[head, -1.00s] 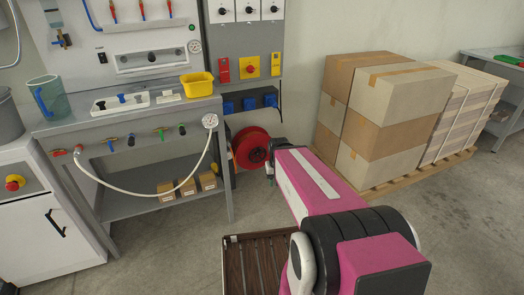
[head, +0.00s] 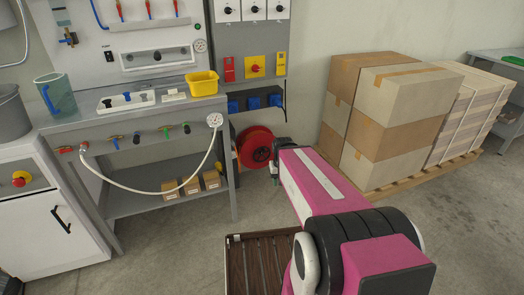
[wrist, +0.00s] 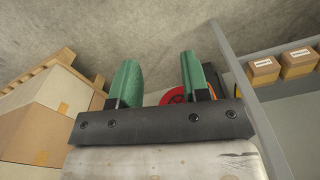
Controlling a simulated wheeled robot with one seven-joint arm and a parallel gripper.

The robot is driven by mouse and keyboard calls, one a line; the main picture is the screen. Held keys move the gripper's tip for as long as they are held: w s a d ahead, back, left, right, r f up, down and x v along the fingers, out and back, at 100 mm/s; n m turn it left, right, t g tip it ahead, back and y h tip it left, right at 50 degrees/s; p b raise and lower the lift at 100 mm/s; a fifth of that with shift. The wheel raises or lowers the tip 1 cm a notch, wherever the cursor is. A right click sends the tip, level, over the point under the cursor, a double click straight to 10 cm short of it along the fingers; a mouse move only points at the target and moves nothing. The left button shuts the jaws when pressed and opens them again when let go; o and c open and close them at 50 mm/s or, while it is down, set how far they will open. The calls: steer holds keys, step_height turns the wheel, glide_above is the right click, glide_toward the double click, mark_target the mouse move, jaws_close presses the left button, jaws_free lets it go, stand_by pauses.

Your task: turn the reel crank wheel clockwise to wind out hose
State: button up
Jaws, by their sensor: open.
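The red hose reel (head: 256,146) is mounted low, between the workbench's right end and the stacked boxes. Its round red face and dark centre show in the head view, but I cannot make out a separate crank handle. My gripper (head: 275,172) is just right of and below the reel in the head view and looks apart from it. In the wrist view, my gripper (wrist: 159,78) has its two green fingers spread with nothing between them. Part of the red reel (wrist: 176,96) shows beyond the right finger, partly hidden by that finger and the gripper body.
A grey workbench (head: 150,117) with a lower shelf of small boxes stands left of the reel. Cardboard boxes (head: 397,100) on a pallet stand to the right. A brown slatted tray (head: 262,265) is in front. Open concrete floor lies between.

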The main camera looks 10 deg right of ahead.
steer(key=shift+o, duration=0.3)
steer(key=shift+w, duration=0.1)
steer(key=n+t, duration=1.4)
steer(key=n, duration=1)
glide_toward(265, 152)
steer(key=s+d+r, duration=0.2)
steer(key=s+d, duration=0.2)
steer(key=s, duration=0.1)
steer(key=w+a+f+n+t+y, duration=0.25)
steer(key=w+f+n+y, duration=0.2)
steer(key=n, duration=0.65)
steer(key=shift+t, duration=0.45)
steer(key=x, duration=0.7)
steer(key=d+x, duration=0.1)
steer(key=x, duration=0.2)
steer(key=shift+w+f, duration=0.35)
steer(key=shift+w, duration=0.15)
steer(key=shift+c, duration=0.4)
jaws_close()
